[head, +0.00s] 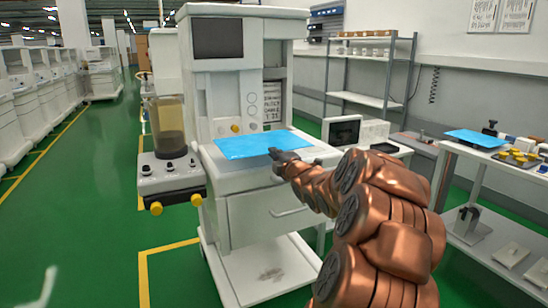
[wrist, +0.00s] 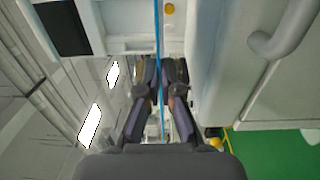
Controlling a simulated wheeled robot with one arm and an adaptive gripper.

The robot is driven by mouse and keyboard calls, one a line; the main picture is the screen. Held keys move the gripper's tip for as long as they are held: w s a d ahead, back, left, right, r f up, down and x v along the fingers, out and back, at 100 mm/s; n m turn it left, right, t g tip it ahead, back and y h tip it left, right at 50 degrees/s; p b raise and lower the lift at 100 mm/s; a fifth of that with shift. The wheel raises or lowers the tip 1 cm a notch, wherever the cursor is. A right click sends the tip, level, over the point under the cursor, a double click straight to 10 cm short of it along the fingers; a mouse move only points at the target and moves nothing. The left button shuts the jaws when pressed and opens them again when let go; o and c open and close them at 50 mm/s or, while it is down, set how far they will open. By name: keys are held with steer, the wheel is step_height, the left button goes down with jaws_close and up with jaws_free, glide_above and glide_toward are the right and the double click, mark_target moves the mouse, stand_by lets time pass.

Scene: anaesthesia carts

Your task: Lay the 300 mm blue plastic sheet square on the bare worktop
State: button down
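The blue plastic sheet (head: 262,143) is held flat and roughly level over the white worktop (head: 222,168) of the anaesthesia cart. My gripper (head: 274,152) is shut on the sheet's near edge. In the wrist view the sheet (wrist: 158,30) shows edge-on as a thin blue line between the fingertips of my gripper (wrist: 165,72). That view shows a gap between the sheet and the worktop's front (wrist: 195,70), so the sheet appears to be a little above the top. The sheet hides most of the worktop.
The cart's upright panel (head: 236,85) rises behind the worktop. A drawer handle (head: 290,211) is below. A glass canister (head: 170,125) stands at left. Another blue sheet (head: 476,138) lies on a side table at right, beside yellow parts (head: 518,157). Green floor at left is open.

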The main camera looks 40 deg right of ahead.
step_height(320, 180, down, 7)
steer(key=b, duration=0.5)
steer(key=shift+r+b, duration=0.15)
steer(key=shift+b, duration=0.2)
steer(key=shift+d, duration=0.1)
steer(key=c, duration=1.2)
jaws_free()
steer(key=shift+c, duration=0.2)
steer(key=v, duration=1.2)
